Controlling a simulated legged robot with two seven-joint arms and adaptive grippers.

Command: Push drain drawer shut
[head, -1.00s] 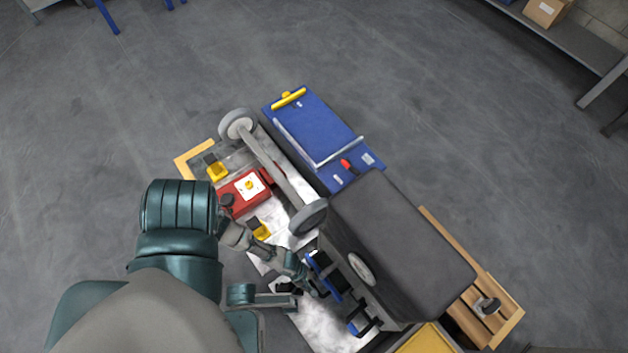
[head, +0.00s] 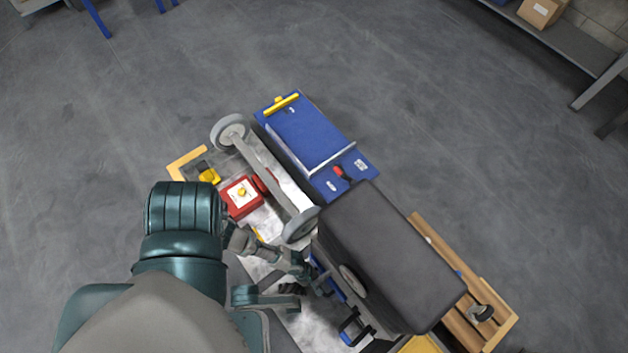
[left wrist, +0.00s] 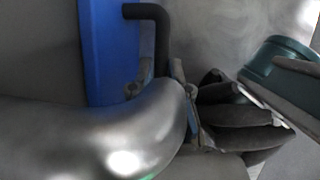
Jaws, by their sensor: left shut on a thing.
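The drain drawer is seen as a blue front (head: 341,291) low on the near side of the big dark box in the head view, mostly hidden under it and behind my arm. In the left wrist view its blue panel (left wrist: 105,60) stands upright with a black bent handle (left wrist: 152,22). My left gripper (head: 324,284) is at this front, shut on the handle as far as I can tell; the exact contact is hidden. A shiny curved surface covers the lower left of the wrist view. I cannot make out my right gripper.
The dark box (head: 390,255) stands over the drawer. An axle (head: 266,172) with two grey wheels lies across the pale chassis, beside a red box (head: 242,196). A blue case (head: 305,135) lies behind. A wooden slatted part (head: 465,315) is at right.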

